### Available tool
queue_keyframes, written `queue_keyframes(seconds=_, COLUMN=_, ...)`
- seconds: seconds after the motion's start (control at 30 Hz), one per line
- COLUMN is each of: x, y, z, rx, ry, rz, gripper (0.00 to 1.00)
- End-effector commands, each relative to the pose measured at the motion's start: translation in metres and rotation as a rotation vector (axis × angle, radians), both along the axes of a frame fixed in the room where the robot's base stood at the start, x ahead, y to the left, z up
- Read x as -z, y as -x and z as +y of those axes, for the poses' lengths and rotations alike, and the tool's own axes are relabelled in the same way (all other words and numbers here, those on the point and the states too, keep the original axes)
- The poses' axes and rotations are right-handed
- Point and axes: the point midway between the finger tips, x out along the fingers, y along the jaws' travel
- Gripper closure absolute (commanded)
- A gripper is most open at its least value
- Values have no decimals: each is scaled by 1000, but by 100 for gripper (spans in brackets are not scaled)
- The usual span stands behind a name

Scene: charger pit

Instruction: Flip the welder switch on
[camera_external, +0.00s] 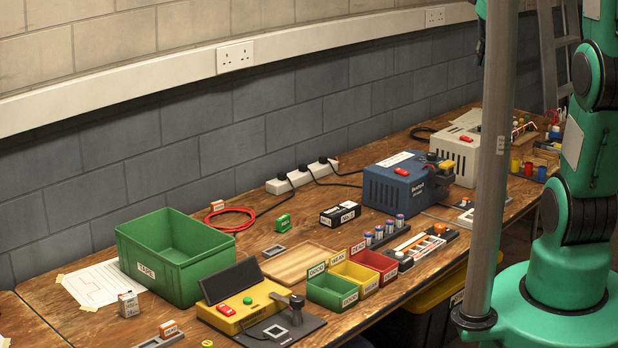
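A blue boxy unit (393,188) with side vents stands on the bench right of centre. It has a red switch (402,172) on its front edge and yellow and black parts (440,170) at its right. It may be the welder, but its lettering is too small to read surely. I cannot tell the switch's position. A dark end part of my arm, perhaps my gripper (479,48), shows at the top beside the grey pole. It is high above the bench and apart from the blue unit. Its fingers cannot be made out.
A pale grey unit (458,150) with another red switch stands behind the blue one. A white power strip (303,177) has several black cables. Small green, yellow and red bins, a large green crate (180,255) and a yellow device (240,308) crowd the bench. The grey pole (492,170) blocks some view.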

Motion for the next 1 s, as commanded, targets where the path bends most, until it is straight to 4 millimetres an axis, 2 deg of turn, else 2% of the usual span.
queue_keyframes(seconds=0.03, x=6, y=-15, z=4, rx=-15, ry=0, rz=8, gripper=100)
queue_keyframes(seconds=0.2, x=22, y=-62, z=16, rx=-72, ry=4, rz=16, gripper=100)
queue_keyframes(seconds=0.57, x=76, y=-156, z=45, rx=-191, ry=9, rz=35, gripper=100)
queue_keyframes(seconds=0.87, x=138, y=-228, z=70, rx=-288, ry=13, rz=49, gripper=100)
queue_keyframes(seconds=1.0, x=173, y=-258, z=83, rx=-333, ry=13, rz=54, gripper=100)
